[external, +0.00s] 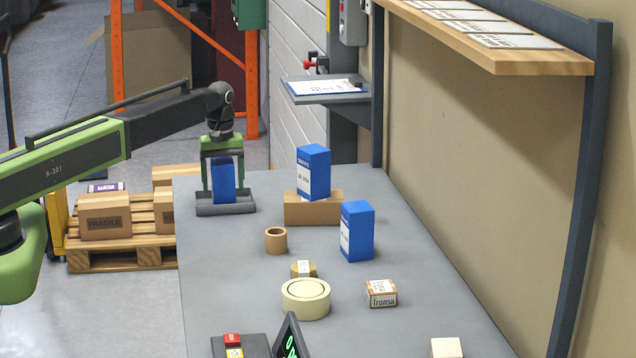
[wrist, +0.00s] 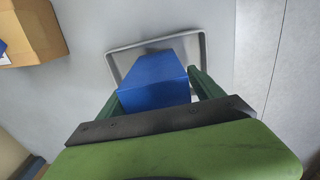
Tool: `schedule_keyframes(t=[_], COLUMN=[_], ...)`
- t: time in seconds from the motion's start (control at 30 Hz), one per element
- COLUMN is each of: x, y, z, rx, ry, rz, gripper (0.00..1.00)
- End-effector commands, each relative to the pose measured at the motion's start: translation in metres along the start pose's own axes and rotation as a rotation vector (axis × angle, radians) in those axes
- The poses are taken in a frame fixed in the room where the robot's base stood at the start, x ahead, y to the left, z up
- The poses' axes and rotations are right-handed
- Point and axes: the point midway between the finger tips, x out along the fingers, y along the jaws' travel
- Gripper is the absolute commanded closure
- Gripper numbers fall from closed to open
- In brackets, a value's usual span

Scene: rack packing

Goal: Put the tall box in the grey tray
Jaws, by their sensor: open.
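A tall blue box (external: 223,182) stands upright in the grey tray (external: 226,210) at the far left corner of the table. My gripper (external: 222,186) is around it from above, one finger on each side, with the jaws open. In the wrist view the blue box (wrist: 155,82) is between the green fingers (wrist: 157,95), with the tray (wrist: 125,58) beneath it. The box's lower end is partly hidden by the tray rim in the external view. Two similar blue boxes stand elsewhere: one (external: 314,173) on a cardboard box, one (external: 357,232) on the table.
The cardboard box (external: 305,211) is right of the tray. A cardboard ring (external: 276,241), tape rolls (external: 306,300), a small carton (external: 381,294) and a device with a display (external: 288,340) are nearer. A shelf (external: 490,40) overhangs at right.

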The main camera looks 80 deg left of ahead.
Motion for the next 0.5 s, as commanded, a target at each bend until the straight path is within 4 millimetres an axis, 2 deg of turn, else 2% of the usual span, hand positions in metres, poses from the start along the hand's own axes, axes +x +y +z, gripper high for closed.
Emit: schedule_keyframes(t=[0.17, 0.5], x=[-0.026, -0.102], y=[0.0, 0.0], z=[0.0, 0.0], rx=[0.0, 0.0], ry=[0.0, 0.0], rz=[0.0, 0.0], gripper=[0.24, 0.24])
